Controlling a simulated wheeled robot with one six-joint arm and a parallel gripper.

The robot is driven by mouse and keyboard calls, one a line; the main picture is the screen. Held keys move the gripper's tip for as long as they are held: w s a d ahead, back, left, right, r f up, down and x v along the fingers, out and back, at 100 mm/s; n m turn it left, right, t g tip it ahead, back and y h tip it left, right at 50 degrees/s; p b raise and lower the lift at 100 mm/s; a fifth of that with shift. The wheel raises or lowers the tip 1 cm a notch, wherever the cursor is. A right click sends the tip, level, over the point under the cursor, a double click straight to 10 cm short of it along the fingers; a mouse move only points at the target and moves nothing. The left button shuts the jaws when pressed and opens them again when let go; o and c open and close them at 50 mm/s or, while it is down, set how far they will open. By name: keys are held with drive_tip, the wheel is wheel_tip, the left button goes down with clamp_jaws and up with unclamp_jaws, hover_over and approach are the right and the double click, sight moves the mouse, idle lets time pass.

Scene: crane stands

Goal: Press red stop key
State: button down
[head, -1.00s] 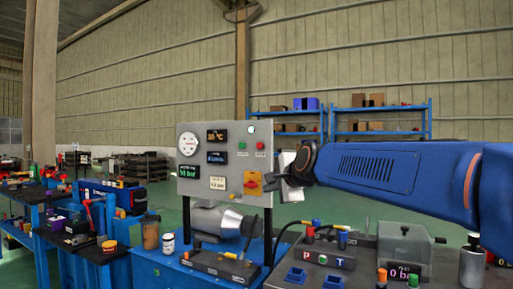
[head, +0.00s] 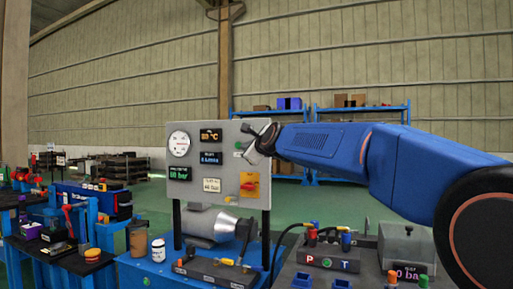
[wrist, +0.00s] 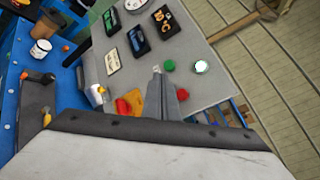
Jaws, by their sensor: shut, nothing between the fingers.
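The red stop key (wrist: 182,94) is a small round red button on the grey control panel (wrist: 100,71). In the wrist view it sits just right of my fingers, partly beside the right finger. In the head view my gripper (head: 257,137) is in front of the panel's upper right and hides the red key. My gripper (wrist: 158,72) is shut and empty, its fingertips close to the panel between the red key and the dark displays. I cannot tell whether they touch it. A green button (wrist: 169,66) is just beyond the fingertips; it also shows in the head view (head: 238,145).
A lit round lamp (wrist: 201,67) sits near the panel's edge. A red rotary switch on a yellow plate (head: 249,184) is below the buttons. A motor (head: 210,224) stands under the panel. A block marked P and T (head: 329,257) stands to the right.

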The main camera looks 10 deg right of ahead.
drive_tip(key=w+d, duration=0.5)
drive_tip(key=w, duration=0.2)
idle(0.6)
drive_tip(key=shift+w+d, duration=0.15)
drive_tip(key=shift+d, duration=0.05)
idle(1.8)
drive_tip(key=shift+w+d, duration=0.15)
drive_tip(key=shift+w, duration=0.1)
drive_tip(key=shift+w+d, duration=0.3)
drive_tip(key=shift+w, duration=0.1)
idle(1.1)
drive_tip(key=shift+s, duration=0.1)
drive_tip(key=shift+s+a, duration=0.55)
drive_tip(key=shift+s, duration=0.1)
idle(0.4)
drive_tip(key=shift+s+a, duration=0.75)
drive_tip(key=shift+s, duration=0.3)
drive_tip(key=shift+s+a, duration=0.7)
drive_tip(key=shift+s, duration=0.3)
